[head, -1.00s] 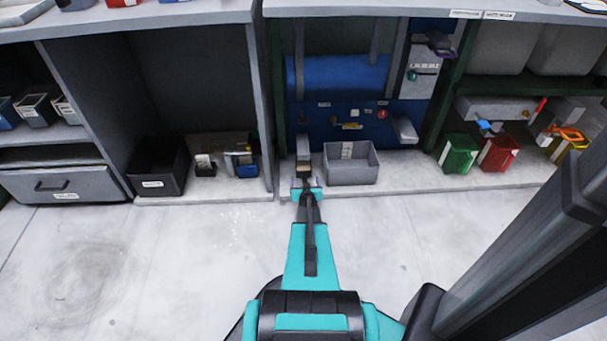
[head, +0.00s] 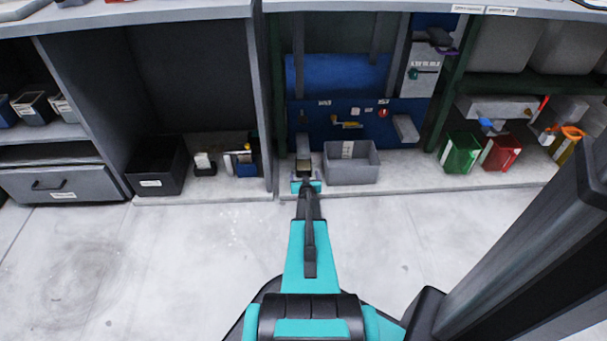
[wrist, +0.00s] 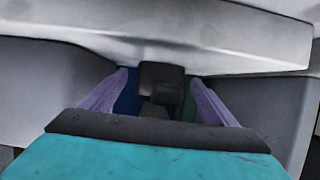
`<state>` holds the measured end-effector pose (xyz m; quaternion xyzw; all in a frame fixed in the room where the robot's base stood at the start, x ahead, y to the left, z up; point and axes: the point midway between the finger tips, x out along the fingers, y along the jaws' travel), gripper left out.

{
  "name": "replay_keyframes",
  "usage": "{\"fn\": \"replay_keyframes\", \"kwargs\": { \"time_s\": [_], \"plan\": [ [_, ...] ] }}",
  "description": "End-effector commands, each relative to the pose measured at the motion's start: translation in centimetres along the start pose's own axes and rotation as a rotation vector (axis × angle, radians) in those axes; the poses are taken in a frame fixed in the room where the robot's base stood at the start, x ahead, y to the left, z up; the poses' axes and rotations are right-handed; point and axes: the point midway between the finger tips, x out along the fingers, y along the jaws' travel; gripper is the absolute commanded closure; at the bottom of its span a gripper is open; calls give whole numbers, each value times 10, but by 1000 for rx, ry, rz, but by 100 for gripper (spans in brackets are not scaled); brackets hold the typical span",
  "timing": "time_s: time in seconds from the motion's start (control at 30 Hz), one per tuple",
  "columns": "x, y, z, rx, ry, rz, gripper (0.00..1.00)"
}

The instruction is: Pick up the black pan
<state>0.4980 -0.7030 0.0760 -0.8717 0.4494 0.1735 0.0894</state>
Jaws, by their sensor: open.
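My gripper (head: 305,176) is low at the front of the middle bay, left of a grey bin. In the wrist view its two purple fingers (wrist: 158,98) stand apart. A dark, blocky thing (wrist: 161,74) shows between and beyond the fingers; it may be the black pan, but its full shape is hidden. In the head view a small dark patch (head: 304,163) lies just beyond the fingertips, mostly covered by my gripper. I cannot tell whether the fingers touch it.
The open grey bin (head: 350,174) stands close on the right. A grey divider (head: 259,110) is on the left, with a black bin (head: 158,180) beyond it. Green (head: 460,153) and red (head: 501,153) bins are farther right. The front floor (head: 150,270) is clear.

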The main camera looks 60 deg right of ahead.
Motion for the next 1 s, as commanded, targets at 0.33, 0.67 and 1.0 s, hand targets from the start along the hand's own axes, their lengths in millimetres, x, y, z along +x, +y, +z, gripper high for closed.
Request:
{"fn": "replay_keyframes", "kwargs": {
  "time_s": [0.33, 0.67, 1.0],
  "plan": [
    [1, 0, 0, 0, 0, 0, 19],
    [1, 0, 0, 0, 0, 0, 34],
    [1, -1, -1, 0, 1, -1, 66]
  ]
}}
